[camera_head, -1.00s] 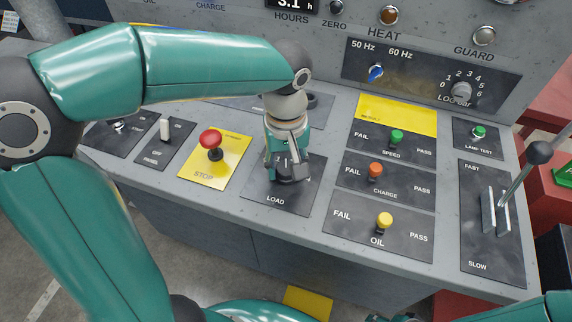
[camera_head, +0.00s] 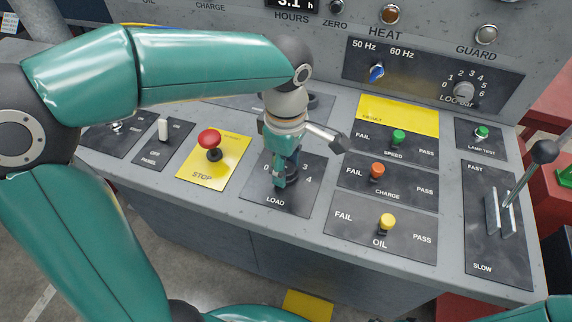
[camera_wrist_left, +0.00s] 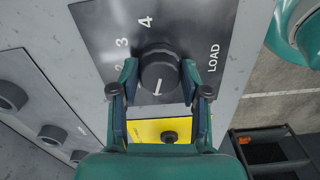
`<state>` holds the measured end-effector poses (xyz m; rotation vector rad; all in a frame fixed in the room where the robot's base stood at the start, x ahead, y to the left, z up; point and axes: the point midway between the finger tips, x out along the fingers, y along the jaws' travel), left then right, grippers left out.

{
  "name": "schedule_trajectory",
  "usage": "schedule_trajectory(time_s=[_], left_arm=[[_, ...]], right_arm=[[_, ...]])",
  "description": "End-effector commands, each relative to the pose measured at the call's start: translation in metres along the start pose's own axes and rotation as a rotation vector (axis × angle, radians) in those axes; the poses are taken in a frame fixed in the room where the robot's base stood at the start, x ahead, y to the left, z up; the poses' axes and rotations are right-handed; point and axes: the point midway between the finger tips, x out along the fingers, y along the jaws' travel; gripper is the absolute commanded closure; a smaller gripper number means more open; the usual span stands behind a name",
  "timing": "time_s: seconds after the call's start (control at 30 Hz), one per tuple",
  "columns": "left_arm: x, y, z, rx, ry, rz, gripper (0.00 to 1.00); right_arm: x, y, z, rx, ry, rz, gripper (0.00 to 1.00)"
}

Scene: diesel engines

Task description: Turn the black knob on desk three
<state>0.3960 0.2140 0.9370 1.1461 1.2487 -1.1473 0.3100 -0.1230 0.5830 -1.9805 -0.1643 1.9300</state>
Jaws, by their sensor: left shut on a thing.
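The black knob (camera_wrist_left: 158,68) sits on the dark LOAD plate (camera_wrist_left: 95,25) of the desk. In the wrist view a white line shows on the knob's lower side, away from the printed 4. My left gripper (camera_wrist_left: 158,78) has one finger on each side of the knob and is shut on it. In the head view the left gripper (camera_head: 287,170) points down at the LOAD plate (camera_head: 305,198) and hides most of the knob (camera_head: 293,174). My right gripper is not in view.
The red STOP button (camera_head: 210,139) stands left of the LOAD plate. Green (camera_head: 398,137), orange (camera_head: 377,170) and yellow (camera_head: 387,221) buttons stand to the right. A lever (camera_head: 529,172) rises at the far right. A blue selector (camera_head: 376,73) is on the upright panel.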

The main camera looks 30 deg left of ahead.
Motion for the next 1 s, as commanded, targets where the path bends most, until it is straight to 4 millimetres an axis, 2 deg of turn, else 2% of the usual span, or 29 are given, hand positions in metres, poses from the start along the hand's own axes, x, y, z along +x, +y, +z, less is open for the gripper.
schedule_trajectory(time_s=[0.33, 0.83, 0.87, 1.0], left_arm=[[-0.0013, 0.0015, 0.0, -0.146, -0.002, 0.007, 0.89], [-0.0015, 0.0016, 0.0, -0.168, -0.002, 0.007, 0.89], [-0.0015, 0.0016, 0.0, -0.168, -0.002, 0.007, 0.51], [-0.0011, 0.0011, 0.0, -0.167, -0.002, 0.005, 0.28]], right_arm=[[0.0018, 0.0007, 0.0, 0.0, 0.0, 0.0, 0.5], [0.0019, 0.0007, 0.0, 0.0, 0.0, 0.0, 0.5], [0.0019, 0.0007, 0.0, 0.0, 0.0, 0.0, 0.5], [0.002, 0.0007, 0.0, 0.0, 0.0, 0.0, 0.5]])
